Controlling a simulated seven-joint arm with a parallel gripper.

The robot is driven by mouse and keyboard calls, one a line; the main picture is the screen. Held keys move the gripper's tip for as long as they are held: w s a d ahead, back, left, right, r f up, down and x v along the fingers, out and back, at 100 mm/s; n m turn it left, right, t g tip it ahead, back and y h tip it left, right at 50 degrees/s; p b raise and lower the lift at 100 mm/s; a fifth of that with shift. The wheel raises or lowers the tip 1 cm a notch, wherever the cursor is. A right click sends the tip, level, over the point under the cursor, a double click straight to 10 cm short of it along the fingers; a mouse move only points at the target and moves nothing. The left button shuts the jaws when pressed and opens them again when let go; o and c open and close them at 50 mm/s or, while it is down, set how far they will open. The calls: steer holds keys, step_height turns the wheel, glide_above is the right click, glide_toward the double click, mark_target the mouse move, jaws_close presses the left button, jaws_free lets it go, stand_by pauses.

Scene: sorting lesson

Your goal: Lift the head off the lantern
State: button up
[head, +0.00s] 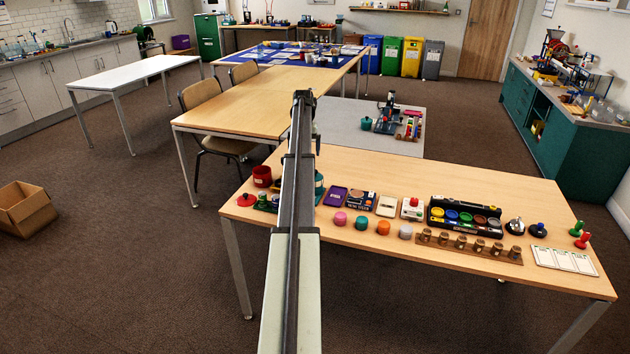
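I cannot pick out a lantern with certainty in the head view. My arm stretches from the bottom edge up the middle and hides part of the near wooden table (450,270). A teal rounded thing (319,183) shows just right of the arm, partly hidden by it; I cannot tell what it is. Small dark and green things (264,202) stand just left of the arm. The dark far end of my arm appears high in the view, over the tables behind. I cannot make out gripper fingers there, or anything held.
The table's front left is fairly clear.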

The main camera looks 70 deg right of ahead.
steer(key=s+d, duration=0.1)
steer(key=s, duration=0.3)
steer(key=shift+y, duration=0.3)
step_height(320, 180, down, 13)
steer(key=shift+r, duration=0.1)
steer(key=shift+c, duration=0.3)
steer(key=c, duration=1.1)
steer(key=shift+o, duration=0.2)
